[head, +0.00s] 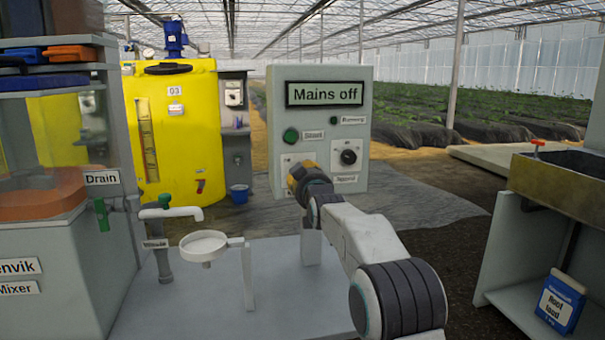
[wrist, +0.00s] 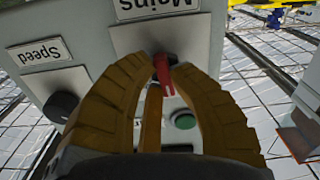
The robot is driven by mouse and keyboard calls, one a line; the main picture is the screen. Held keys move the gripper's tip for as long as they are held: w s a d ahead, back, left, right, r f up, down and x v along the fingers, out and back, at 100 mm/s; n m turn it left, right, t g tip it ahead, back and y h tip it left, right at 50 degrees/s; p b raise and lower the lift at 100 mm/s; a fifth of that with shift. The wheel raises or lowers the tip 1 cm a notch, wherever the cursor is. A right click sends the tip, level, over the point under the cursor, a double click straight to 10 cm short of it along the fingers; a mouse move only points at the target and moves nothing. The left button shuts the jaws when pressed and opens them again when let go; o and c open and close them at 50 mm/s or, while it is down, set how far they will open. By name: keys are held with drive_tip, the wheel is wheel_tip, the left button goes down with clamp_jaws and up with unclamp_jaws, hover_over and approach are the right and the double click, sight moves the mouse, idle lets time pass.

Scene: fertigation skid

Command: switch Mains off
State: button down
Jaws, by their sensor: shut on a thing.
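The grey control box (head: 358,100) stands ahead, and its display (head: 325,93) reads "Mains off". My gripper (head: 298,172) is at the lower left of its front and hides the Mains switch in the head view. In the wrist view, where the panel appears upside down, the "Mains" label (wrist: 157,8) sits by a red switch handle (wrist: 165,76). My gripper's tan fingers (wrist: 163,66) are closed around this handle, which points roughly along them. The handle's exact turn is hard to read.
A green Start button (head: 291,136) and a black knob (head: 349,157) are close on the same panel. The knob labelled "Speed" shows in the wrist view (wrist: 61,106). A white funnel dish (head: 204,246) and a tap (head: 170,212) stand left of my arm.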

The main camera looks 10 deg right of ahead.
drive_tip(key=shift+a+r+n, duration=0.1)
drive_tip(key=shift+r+n, duration=0.05)
drive_tip(key=shift+n, duration=1.7)
drive_tip(key=shift+a+r+n, duration=0.1)
drive_tip(key=shift+r+n, duration=0.05)
drive_tip(key=shift+n, duration=1.7)
drive_tip(key=c, duration=1.1)
unclamp_jaws()
drive_tip(key=shift+f, duration=0.1)
drive_tip(key=shift+d, duration=0.1)
drive_tip(key=shift+s, duration=6)
